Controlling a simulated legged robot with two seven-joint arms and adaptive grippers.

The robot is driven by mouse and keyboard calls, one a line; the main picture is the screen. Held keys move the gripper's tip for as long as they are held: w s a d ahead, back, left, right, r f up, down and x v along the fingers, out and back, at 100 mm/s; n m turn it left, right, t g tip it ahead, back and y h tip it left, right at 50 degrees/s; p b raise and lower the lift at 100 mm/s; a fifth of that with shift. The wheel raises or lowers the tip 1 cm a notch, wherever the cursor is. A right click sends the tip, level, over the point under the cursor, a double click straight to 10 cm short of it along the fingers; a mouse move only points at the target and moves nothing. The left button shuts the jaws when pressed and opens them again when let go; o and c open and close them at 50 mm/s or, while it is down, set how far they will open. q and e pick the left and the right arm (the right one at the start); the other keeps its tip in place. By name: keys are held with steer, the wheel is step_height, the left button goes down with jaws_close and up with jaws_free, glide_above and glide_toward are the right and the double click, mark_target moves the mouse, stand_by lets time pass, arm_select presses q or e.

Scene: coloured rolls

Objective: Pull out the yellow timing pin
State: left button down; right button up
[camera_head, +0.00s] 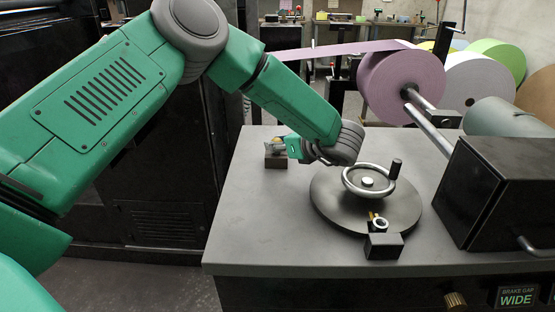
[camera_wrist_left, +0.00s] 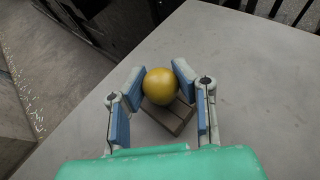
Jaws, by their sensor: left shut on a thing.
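The yellow timing pin shows as a round yellow knob (camera_wrist_left: 160,86) above a small brown-grey block (camera_wrist_left: 170,118) in the left wrist view. My left gripper (camera_wrist_left: 159,80) is shut on the knob, with blue pads on both sides of it. In the head view the gripper (camera_head: 285,146) is at the block (camera_head: 276,162), near the table's back left edge, and largely hides the knob. Any shaft below the knob is hidden. My right gripper is not in view.
A dark round plate (camera_head: 330,205) with a handwheel (camera_head: 362,190) lies right of my left gripper. A ring-topped fitting on a black block (camera_head: 384,246) stands at its front. A black box (camera_head: 500,195) and a pink roll (camera_head: 400,85) are to the right. The grey table (camera_head: 260,225) is clear at front left.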

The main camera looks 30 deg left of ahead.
mark_target(276, 138)
arm_select(q)
steer(key=shift+r, duration=0.1)
steer(key=shift+r+p, duration=1.25)
steer(key=shift+r, duration=1.75)
